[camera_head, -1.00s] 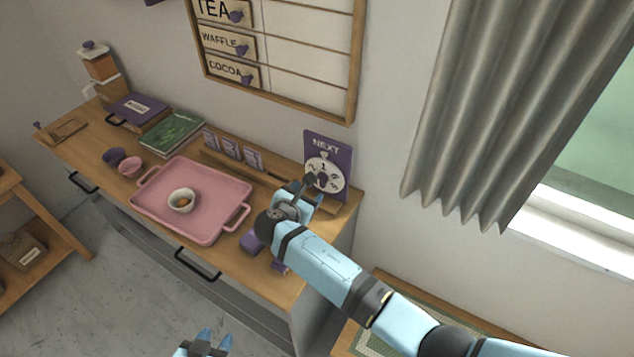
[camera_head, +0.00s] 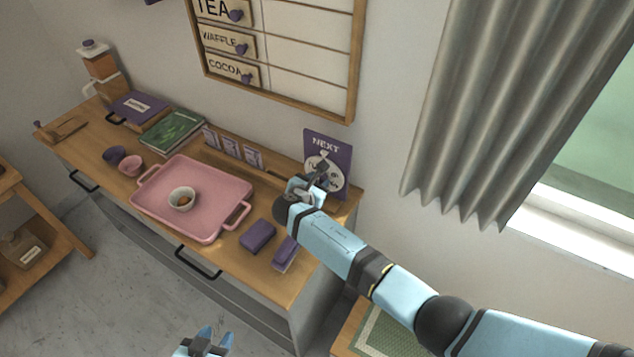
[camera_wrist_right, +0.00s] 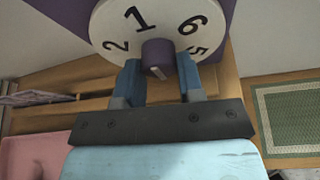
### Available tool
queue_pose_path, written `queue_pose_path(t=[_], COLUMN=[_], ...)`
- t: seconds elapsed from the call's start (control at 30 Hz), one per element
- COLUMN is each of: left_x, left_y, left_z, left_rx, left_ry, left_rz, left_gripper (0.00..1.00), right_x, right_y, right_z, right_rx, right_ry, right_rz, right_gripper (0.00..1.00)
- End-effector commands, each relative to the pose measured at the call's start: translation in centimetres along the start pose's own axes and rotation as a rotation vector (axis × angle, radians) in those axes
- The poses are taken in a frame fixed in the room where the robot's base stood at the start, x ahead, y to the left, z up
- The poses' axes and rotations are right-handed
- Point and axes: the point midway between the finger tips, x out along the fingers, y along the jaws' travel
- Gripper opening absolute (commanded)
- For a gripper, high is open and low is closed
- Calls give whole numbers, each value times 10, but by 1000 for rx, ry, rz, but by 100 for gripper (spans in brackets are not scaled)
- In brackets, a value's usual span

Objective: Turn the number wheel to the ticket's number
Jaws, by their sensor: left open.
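The number wheel (camera_head: 336,181) is a white disc with black numbers on a purple "NEXT" board (camera_head: 319,147) at the counter's right end. In the right wrist view the wheel (camera_wrist_right: 160,20) shows 2, 1, 6 and 5, with 1 and 6 uppermost. My right gripper (camera_wrist_right: 160,68) has its blue fingers on either side of the wheel's purple knob (camera_wrist_right: 157,54), close against it. In the head view this gripper (camera_head: 320,172) covers part of the wheel. My left gripper (camera_head: 215,338) is open and empty at the bottom edge. No ticket number is readable.
Several small purple cards (camera_head: 230,147) stand along the wall. A pink tray (camera_head: 170,224) holds a bowl (camera_head: 182,199). Two purple blocks (camera_head: 258,236) lie near the counter's front edge. A curtain (camera_head: 510,90) hangs at the right.

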Motion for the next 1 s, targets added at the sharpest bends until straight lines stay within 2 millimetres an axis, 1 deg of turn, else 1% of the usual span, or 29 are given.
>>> queue_pose_path(t=[0.17, 0.37, 0.67, 1.0], left_x=[0, 2, 11, 23], left_y=[0, 0, 0, 4], left_z=[0, 1, 7, 25], left_rx=[0, 0, 0, 0], left_ry=[0, 2, 9, 1], left_rz=[0, 0, 2, 14], left_gripper=[43, 43, 43, 43], right_x=[0, 0, 1, 1], right_y=[0, 0, -2, -2], right_z=[0, -1, -3, -4], right_rx=[4, 53, 239, 455], right_ry=[0, -1, -5, -10], right_rz=[3, 24, 102, 192], right_gripper=[11, 11, 11, 11])
